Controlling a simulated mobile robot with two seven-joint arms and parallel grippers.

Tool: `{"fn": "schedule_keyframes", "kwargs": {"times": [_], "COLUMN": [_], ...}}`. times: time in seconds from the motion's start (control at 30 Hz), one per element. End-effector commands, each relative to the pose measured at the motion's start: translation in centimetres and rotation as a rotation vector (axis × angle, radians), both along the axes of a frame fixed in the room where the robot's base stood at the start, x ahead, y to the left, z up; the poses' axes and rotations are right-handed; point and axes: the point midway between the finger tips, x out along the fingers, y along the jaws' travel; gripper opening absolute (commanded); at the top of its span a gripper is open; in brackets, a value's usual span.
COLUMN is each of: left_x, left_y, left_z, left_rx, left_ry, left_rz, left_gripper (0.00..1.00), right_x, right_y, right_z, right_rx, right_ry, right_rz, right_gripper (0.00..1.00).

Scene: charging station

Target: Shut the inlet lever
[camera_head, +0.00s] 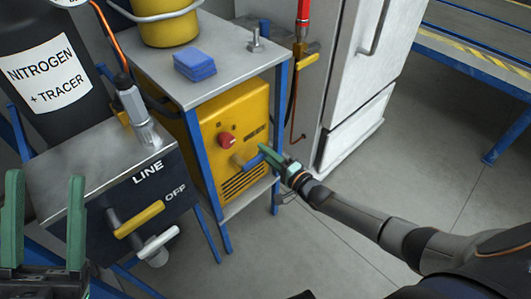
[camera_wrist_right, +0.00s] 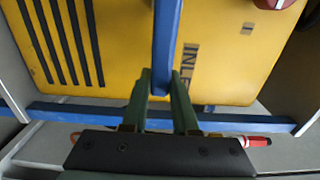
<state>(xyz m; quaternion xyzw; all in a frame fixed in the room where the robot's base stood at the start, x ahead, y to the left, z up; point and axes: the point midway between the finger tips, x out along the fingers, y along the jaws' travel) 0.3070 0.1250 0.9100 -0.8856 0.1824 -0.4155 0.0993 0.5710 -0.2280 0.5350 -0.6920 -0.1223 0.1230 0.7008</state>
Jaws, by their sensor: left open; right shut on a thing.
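The inlet lever (camera_head: 252,161) has a blue handle on the front of the yellow machine (camera_head: 205,130), below its red knob (camera_head: 227,139). The handle sticks out to the right from its hub. My right gripper (camera_head: 268,156) is shut on the handle's outer end. In the right wrist view the blue bar of the inlet lever (camera_wrist_right: 165,45) runs down between the fingers (camera_wrist_right: 161,92), with part of the lettering "INLE" on the yellow panel beside it. My left gripper (camera_head: 45,205) is open and empty at the lower left, away from the lever.
A blue-legged table (camera_head: 225,70) stands over the yellow machine, one leg close to my right gripper. A dark LINE panel (camera_head: 105,190) with a yellow lever (camera_head: 138,219) stands at left, before a nitrogen cylinder (camera_head: 35,60). A white fridge (camera_head: 345,85) stands behind; open floor lies right.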

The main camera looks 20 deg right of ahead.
Motion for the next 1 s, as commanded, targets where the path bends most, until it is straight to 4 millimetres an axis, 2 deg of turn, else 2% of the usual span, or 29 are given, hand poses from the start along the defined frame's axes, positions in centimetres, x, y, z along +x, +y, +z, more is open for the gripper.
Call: {"fn": "schedule_keyframes", "kwargs": {"times": [0.1, 0.13, 0.4, 0.63, 0.77, 0.87, 1.0], "left_x": [0.0, 0.0, 0.0, 0.0, 0.0, 0.0, -0.1], "left_y": [0.0, 0.0, -0.1, -0.1, -0.1, -0.1, 0.0], "left_z": [0.0, 0.0, 0.0, 0.0, 0.4, 1.1, 2.2], "left_rx": [0.0, 0.0, 0.001, 0.001, 0.003, 0.01, 0.021], "left_ry": [0.0, 0.0, 0.0, 0.0, -0.001, -0.004, -0.015], "left_rz": [-0.001, -0.001, -0.002, -0.002, -0.001, 0.002, 0.012], "left_gripper": [0.57, 0.57, 0.57, 0.57, 0.57, 0.57, 0.57], "right_x": [-0.1, -0.1, -0.1, -0.1, -0.9, -2.3, -5.2], "right_y": [0.1, 0.1, 0.0, 0.0, -0.3, -0.8, -1.8], "right_z": [-0.2, -0.2, -0.1, -0.1, 0.0, 0.1, 0.1], "right_rx": [0.006, 0.006, 0.004, 0.002, 0.002, 0.001, 0.001], "right_ry": [0.007, 0.007, 0.005, 0.003, 0.004, 0.007, 0.008], "right_rz": [-0.001, -0.001, 0.0, 0.0, 0.0, -0.001, 0.0], "right_gripper": [0.0, 0.3, 0.57, 0.57, 0.57, 0.57, 0.57]}}
